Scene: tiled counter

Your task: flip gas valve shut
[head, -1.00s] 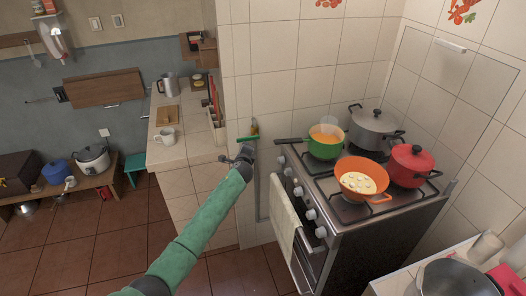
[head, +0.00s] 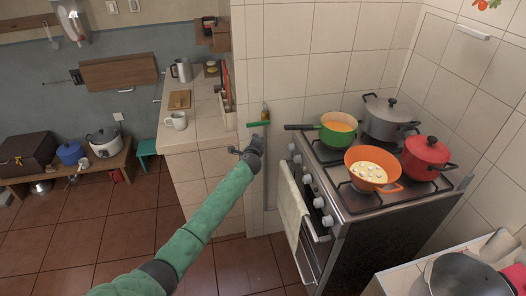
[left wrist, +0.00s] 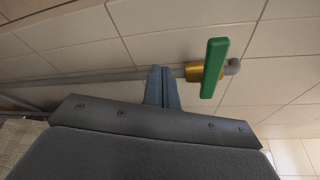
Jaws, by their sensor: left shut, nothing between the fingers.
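The gas valve has a green lever handle (head: 258,124) and a small brass body (head: 265,114) on the tiled wall, left of the stove. In the left wrist view, the green handle (left wrist: 214,67) lies crosswise to the grey pipe (left wrist: 100,77), over the brass body (left wrist: 193,72). My left gripper (head: 257,140) is just below the handle in the head view. In the left wrist view, its fingertips (left wrist: 162,72) are shut and empty, left of the brass body, with a small gap to the handle. My right gripper is not in view.
The stove (head: 350,205) holds a green pan (head: 338,134), an orange pan (head: 373,168), a red pot (head: 425,157) and a grey pot (head: 388,118). The green pan's dark handle reaches towards the valve. A towel (head: 292,207) hangs on the stove front. The tiled counter (head: 197,140) stands left.

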